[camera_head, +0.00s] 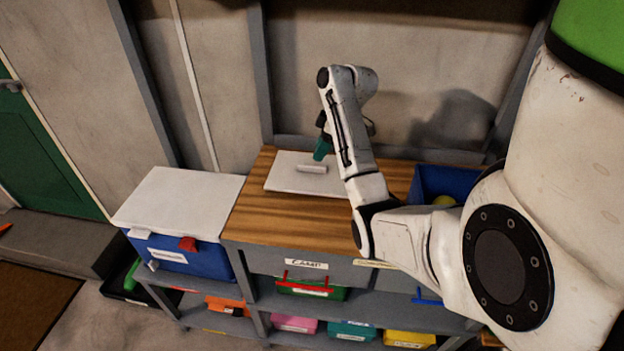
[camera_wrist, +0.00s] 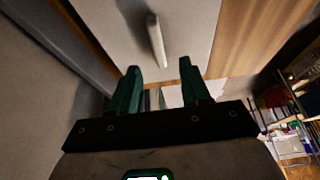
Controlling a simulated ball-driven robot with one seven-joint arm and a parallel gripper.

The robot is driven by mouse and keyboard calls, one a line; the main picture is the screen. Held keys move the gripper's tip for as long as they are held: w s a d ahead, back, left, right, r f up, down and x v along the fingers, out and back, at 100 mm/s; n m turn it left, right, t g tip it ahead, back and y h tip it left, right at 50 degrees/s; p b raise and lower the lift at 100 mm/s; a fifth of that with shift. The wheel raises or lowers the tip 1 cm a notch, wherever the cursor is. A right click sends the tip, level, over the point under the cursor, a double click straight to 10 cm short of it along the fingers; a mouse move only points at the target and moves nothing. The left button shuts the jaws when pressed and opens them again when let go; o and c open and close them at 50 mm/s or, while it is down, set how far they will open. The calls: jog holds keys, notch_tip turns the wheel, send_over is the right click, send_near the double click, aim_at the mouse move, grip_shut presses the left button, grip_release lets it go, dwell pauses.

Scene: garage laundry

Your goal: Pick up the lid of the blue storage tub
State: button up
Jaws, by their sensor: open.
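A flat pale lid (camera_head: 285,181) with a light bar handle (camera_head: 312,169) lies on the wooden worktop. An open blue tub (camera_head: 424,187) stands at the right of the worktop, partly hidden by my arm. My gripper (camera_head: 321,150) has green fingers and is above the lid, near the handle. In the wrist view, my gripper (camera_wrist: 160,68) is open and empty. The handle (camera_wrist: 157,42) shows just beyond the fingertips, roughly in line with the gap, with the lid (camera_wrist: 190,30) behind it. Whether the fingers touch the handle cannot be told.
A blue cooler-like box with a white top (camera_head: 180,200) stands left of the wooden worktop (camera_head: 262,220). A wall rises close behind the worktop. Shelves below hold several coloured bins. The worktop's front left is clear. Something yellow (camera_head: 444,200) is in the blue tub.

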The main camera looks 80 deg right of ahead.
aim_at(313, 165)
jog(key=shift+p+x, duration=0.55)
jog(key=shift+x, duration=2.65)
jog(key=shift+s+d+f, duration=0.1)
jog(key=shift+s, duration=0.05)
grip_shut()
